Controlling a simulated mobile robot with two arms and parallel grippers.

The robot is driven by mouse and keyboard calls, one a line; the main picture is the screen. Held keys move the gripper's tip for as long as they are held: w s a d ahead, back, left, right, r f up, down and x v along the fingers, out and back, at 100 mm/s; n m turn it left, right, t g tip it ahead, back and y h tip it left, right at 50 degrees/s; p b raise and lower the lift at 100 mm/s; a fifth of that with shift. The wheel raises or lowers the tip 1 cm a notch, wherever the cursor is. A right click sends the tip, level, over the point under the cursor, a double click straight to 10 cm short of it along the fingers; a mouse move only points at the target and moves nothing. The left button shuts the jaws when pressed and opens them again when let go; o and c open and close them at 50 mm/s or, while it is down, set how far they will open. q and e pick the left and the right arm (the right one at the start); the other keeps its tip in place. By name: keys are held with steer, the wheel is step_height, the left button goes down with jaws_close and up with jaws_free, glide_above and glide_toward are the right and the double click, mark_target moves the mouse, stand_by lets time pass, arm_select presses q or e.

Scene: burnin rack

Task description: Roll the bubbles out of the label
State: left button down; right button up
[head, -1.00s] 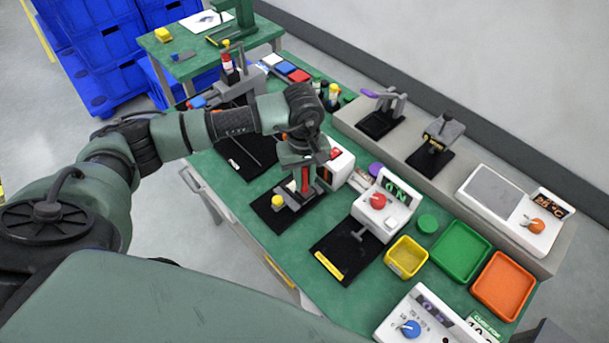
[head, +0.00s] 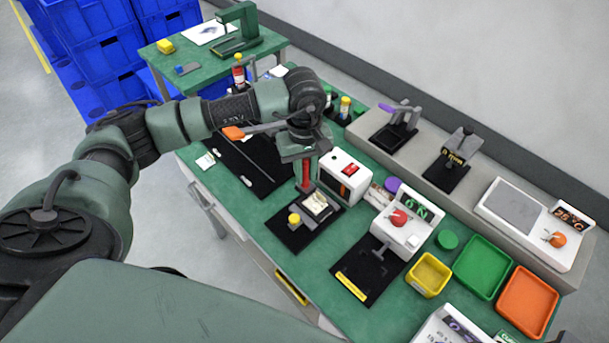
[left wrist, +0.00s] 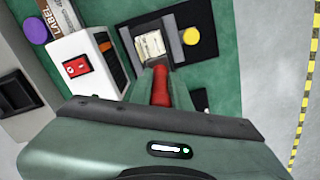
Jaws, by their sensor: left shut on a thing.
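The label (head: 316,205) is a pale, creased-looking piece on a grey plate, with a yellow knob (head: 294,218) beside it, on a black mat. The label also shows in the left wrist view (left wrist: 152,45). My left gripper (head: 304,158) is above the back edge of this fixture, shut on a red handle (head: 305,176) that points down toward the plate. The red handle also shows in the left wrist view (left wrist: 161,88). Its lower end is close to the plate; I cannot tell whether it touches. My right gripper is not in view.
A white box with a red switch (head: 351,170) stands right of the fixture. A grey bar with an orange end (head: 233,132) lies left of my gripper. Yellow (head: 429,276), green (head: 482,266) and orange (head: 528,302) trays are at right. Green bench top (head: 330,250) is clear in front.

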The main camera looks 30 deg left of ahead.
mark_target(304, 161)
arm_select(q)
steer(key=shift+w+a+r+p, duration=0.15)
steer(key=shift+r+p, duration=0.15)
steer(key=shift+r, duration=0.6)
steer(key=shift+a+r+p, duration=0.1)
steer(key=shift+r+p, duration=0.25)
steer(key=shift+r, duration=0.7)
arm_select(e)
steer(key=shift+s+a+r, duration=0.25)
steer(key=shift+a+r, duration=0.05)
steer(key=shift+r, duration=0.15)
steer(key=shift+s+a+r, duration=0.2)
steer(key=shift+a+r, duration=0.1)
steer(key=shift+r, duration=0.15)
